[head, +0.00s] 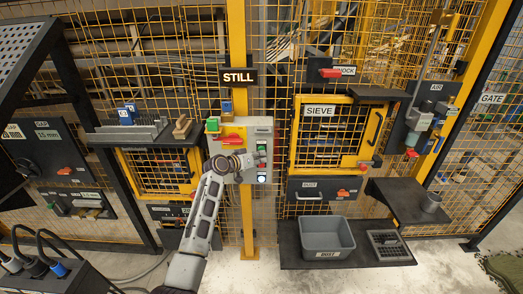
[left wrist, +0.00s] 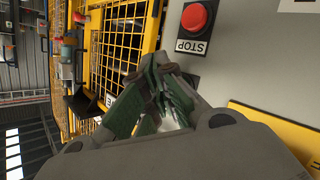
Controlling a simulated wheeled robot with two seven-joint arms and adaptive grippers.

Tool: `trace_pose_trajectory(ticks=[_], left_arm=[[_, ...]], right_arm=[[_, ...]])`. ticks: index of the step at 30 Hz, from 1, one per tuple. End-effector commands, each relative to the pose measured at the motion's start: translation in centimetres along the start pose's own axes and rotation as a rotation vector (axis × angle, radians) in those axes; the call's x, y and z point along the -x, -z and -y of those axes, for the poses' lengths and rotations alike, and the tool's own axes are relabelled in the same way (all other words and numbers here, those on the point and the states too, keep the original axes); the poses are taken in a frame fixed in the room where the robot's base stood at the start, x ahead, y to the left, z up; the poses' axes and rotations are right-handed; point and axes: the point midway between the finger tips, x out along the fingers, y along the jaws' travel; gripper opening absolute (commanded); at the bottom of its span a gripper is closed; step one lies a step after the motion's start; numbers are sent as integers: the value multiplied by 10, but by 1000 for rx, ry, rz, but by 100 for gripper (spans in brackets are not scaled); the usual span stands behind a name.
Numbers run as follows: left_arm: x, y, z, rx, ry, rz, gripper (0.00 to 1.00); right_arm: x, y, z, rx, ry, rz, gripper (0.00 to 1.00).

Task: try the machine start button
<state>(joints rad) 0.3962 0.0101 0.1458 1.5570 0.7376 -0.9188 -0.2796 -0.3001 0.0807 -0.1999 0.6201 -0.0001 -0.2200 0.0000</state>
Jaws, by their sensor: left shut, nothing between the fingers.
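A light grey control box (head: 258,128) hangs on the yellow post below the STILL sign (head: 238,77). Its right side carries a column of small buttons and lights, including a lit white one (head: 262,179). Which one is the start button, I cannot tell. My left gripper (head: 250,161) is in front of the box, close to this column, and hides part of it. In the left wrist view the fingers (left wrist: 172,98) are shut and empty, pointing at the grey panel face (left wrist: 245,65). A red button (left wrist: 196,17) labelled STOP is beyond the fingertips. Contact with a button cannot be seen.
A red handle (head: 232,139) and green block (head: 212,125) are at the box's left. The SIEVE door (head: 292,135) is to the right. Below stands a grey bin (head: 326,237) on a dark shelf. A shelf with blocks (head: 122,136) is left. Yellow mesh fencing surrounds these.

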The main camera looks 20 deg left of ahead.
Motion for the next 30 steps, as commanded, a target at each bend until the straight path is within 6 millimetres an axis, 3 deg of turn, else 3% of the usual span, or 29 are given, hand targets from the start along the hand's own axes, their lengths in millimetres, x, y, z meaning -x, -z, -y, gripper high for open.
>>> trace_pose_trajectory(ticks=[19, 30], left_arm=[[6, -4, -4, 0, 0, 0, 0], [20, -13, -14, -1, 1, 0, 0]], right_arm=[[5, 1, 0, 0, 0, 0, 40], [17, 2, 0, 0, 0, 0, 40]])
